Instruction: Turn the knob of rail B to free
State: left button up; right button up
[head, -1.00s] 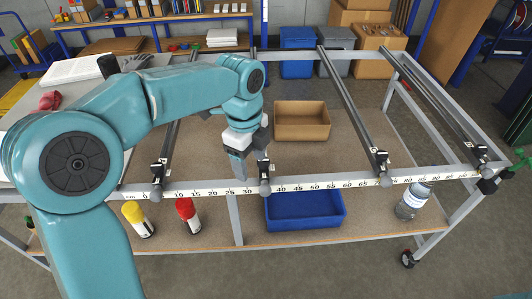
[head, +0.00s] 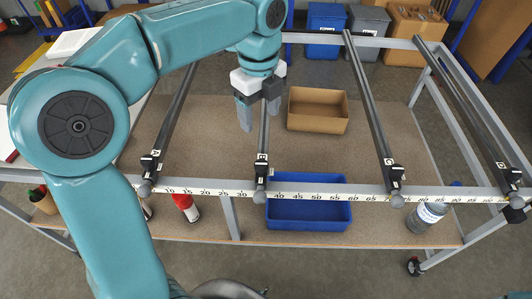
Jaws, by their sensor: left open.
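Rail B (head: 263,133) is a dark bar running back from the front scale bar, with a small white label near its front end. Its knob (head: 260,197) is a small grey rounded piece at the front scale bar, around the 35 mark. The knob's setting is too small to read. My left gripper (head: 258,118) is open and empty, with grey fingers pointing down. It appears above rail B, behind the knob and apart from it, and hides part of the rail. My right gripper is not in view.
Rail A (head: 178,107) stands to the left, rails C (head: 371,107) and D (head: 462,103) to the right. Below are a blue bin (head: 308,223), a cardboard box (head: 318,123), a red-capped bottle (head: 187,208) and a grey jar (head: 427,217). The scale bar (head: 330,195) crosses the front.

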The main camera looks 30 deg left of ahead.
aim_at(261, 164)
pick_arm(q)
jog(key=f, duration=1.4)
jog(key=shift+s+d+f, duration=0.25)
jog(key=shift+f, duration=0.15)
jog(key=shift+w+a+f, duration=0.1)
jog(key=shift+a+f, duration=0.05)
jog(key=shift+f, duration=0.5)
jog(key=c, duration=1.1)
